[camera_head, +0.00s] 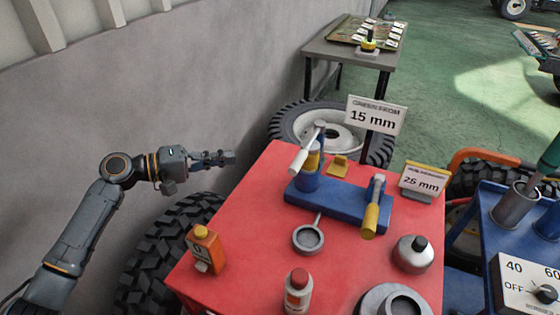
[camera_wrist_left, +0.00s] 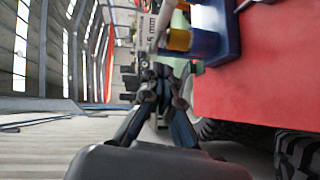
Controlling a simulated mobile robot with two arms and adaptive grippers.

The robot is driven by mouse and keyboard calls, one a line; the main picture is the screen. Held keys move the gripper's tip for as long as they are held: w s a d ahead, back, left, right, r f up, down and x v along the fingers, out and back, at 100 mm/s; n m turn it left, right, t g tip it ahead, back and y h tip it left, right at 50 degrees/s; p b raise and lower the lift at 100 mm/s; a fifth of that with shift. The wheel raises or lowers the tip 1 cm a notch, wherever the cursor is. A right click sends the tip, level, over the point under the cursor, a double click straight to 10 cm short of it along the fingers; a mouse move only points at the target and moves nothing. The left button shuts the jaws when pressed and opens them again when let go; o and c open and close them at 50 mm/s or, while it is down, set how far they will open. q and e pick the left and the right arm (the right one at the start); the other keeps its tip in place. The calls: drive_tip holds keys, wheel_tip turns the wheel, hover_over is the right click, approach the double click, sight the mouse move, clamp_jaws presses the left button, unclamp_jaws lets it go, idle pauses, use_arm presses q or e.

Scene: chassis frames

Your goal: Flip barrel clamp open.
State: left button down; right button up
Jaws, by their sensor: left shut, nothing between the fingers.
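A blue fixture (camera_head: 345,205) sits on the red table. I cannot tell for certain which part is the barrel clamp. My left gripper (camera_head: 232,157) is shut and empty, off the table's left edge, left of the cylinder and apart from it.
The red table (camera_head: 240,215) also holds an orange bottle (camera_head: 205,249), a grey ring with a handle (camera_head: 308,238), a white bottle (camera_head: 298,293) and a metal can (camera_head: 413,257). Signs (camera_head: 375,115) stand behind. A tyre (camera_head: 160,250) stands below my left arm; a wall is behind it.

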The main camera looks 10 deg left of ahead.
use_arm(q)
drive_tip(key=w+d+f+p, duration=0.1)
drive_tip(key=w+d+p, duration=0.1)
drive_tip(key=d, duration=0.4)
drive_tip(key=w+d+f+p, duration=0.1)
drive_tip(key=w+d+p, duration=0.1)
drive_tip(key=d, duration=0.4)
drive_tip(key=shift+w+p, duration=0.3)
drive_tip(key=shift+p, duration=0.3)
drive_tip(key=shift+f, duration=0.1)
drive_tip(key=shift+d, duration=0.1)
